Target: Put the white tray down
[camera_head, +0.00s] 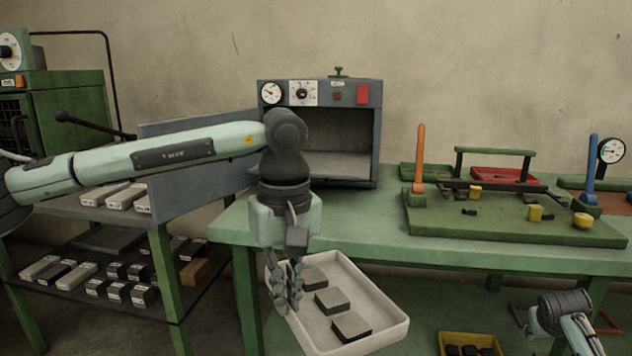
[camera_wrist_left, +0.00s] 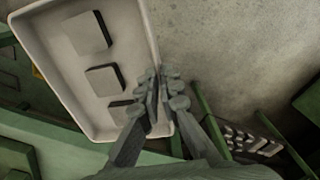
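The white tray (camera_head: 374,292) hangs in front of the green table's front edge, tilted in the head view. Three dark-topped blocks (camera_head: 333,299) lie in it in a row. My left gripper (camera_head: 287,284) points down at the tray's left rim, with its fingers closed around the rim. In the left wrist view the fingers (camera_wrist_left: 160,95) pinch the wall of the tray (camera_wrist_left: 62,65), close to one of the blocks. Part of my right arm shows at the lower right of the head view; its fingers are out of frame.
The green table (camera_head: 400,240) has free top in front of the open grey oven (camera_head: 338,155). A green fixture board (camera_head: 510,225) with an orange handle fills the table's right part. A shelf rack (camera_head: 105,215) with labelled blocks stands left. A yellow bin (camera_head: 470,340) is low down.

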